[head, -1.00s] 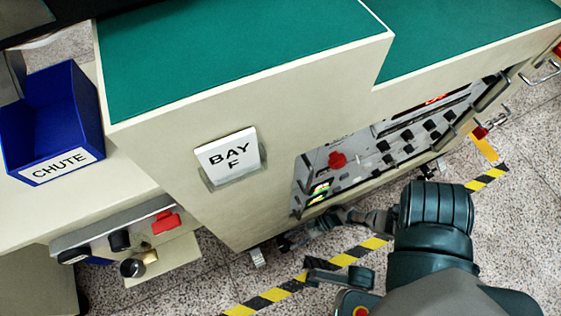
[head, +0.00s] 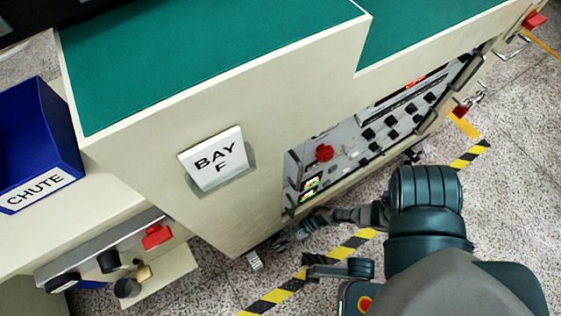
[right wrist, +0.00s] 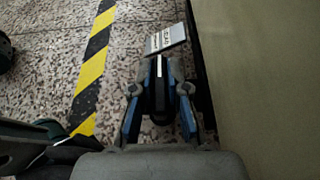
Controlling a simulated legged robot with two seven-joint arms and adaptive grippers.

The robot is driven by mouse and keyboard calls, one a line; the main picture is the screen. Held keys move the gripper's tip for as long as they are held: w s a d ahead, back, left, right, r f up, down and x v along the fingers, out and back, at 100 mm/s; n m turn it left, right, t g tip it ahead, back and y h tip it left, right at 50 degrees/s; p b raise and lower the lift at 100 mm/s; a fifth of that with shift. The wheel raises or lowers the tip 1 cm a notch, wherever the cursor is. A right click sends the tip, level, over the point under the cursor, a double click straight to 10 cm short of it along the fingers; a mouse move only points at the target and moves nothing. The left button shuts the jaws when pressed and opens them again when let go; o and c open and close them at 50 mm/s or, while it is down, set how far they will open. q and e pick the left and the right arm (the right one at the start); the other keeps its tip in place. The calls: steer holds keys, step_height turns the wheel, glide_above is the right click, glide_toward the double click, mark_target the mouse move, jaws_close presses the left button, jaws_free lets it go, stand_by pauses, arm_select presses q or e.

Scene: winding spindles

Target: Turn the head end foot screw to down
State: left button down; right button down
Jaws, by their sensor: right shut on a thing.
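My right gripper (head: 283,241) reaches low to the foot of the pale machine (head: 240,230), at its near lower corner, in the head view. In the right wrist view, the gripper (right wrist: 160,100) has its two blue-sided fingers closed on either side of a dark foot screw (right wrist: 158,72) with a white line along it. A small light label plate (right wrist: 165,38) with dark print lies just beyond the screw; its print is too small to read. The screw cannot be made out in the head view. My left gripper is not in view.
The machine's side wall (right wrist: 260,80) stands close to the right of the gripper. A control panel (head: 345,150) with a red knob (head: 324,152) is above my forearm. Yellow-black floor tape (head: 275,297) runs alongside. A blue chute bin (head: 40,140) stands left. The speckled floor is clear.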

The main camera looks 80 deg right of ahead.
steer(key=shift+a+m+t+h, duration=0.15)
steer(key=shift+m+t+h, duration=0.85)
steer(key=shift+m+h, duration=0.2)
steer(key=shift+m+t+h, duration=0.3)
steer(key=shift+m+h, duration=0.7)
steer(key=shift+h, duration=0.1)
steer(key=c, duration=1.2)
jaws_free()
steer(key=shift+o, duration=0.2)
steer(key=shift+d, duration=0.2)
steer(key=v, duration=1.2)
steer(key=shift+f, duration=0.1)
